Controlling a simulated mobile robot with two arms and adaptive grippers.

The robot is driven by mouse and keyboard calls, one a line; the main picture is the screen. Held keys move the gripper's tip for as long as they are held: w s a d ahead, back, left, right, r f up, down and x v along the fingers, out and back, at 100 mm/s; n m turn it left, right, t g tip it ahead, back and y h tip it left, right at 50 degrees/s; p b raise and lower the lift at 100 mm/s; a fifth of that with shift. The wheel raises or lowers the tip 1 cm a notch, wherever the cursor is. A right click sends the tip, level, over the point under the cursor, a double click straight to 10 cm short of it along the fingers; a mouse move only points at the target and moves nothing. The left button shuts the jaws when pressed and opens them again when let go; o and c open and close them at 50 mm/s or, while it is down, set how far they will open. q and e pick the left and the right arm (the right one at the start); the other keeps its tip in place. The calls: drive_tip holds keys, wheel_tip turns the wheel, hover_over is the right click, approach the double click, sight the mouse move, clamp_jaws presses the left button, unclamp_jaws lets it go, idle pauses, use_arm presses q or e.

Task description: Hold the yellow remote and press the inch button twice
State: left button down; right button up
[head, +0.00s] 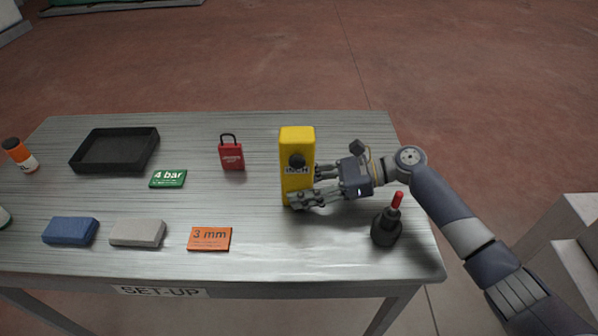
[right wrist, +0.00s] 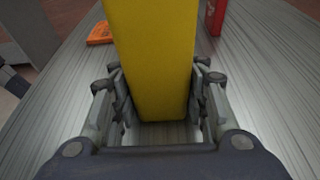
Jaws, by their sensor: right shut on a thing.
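The yellow remote (head: 297,139) stands upright on the right part of the table. Its front shows a round black button (head: 296,160) with the label INCH (head: 297,170) just below it. My right gripper (head: 306,186) is shut on the lower part of the remote, coming from the right. In the right wrist view the yellow body (right wrist: 155,60) lies between the two fingers (right wrist: 160,100). The remote's base appears at or very near the tabletop; I cannot tell whether it touches. My left gripper is not in view.
A black bottle with a red tip (head: 387,225) stands close to my right forearm. A red padlock (head: 231,155), green 4 bar card (head: 168,179), orange 3 mm card (head: 209,239), grey block (head: 138,233), blue block (head: 71,231) and black tray (head: 115,150) lie leftward.

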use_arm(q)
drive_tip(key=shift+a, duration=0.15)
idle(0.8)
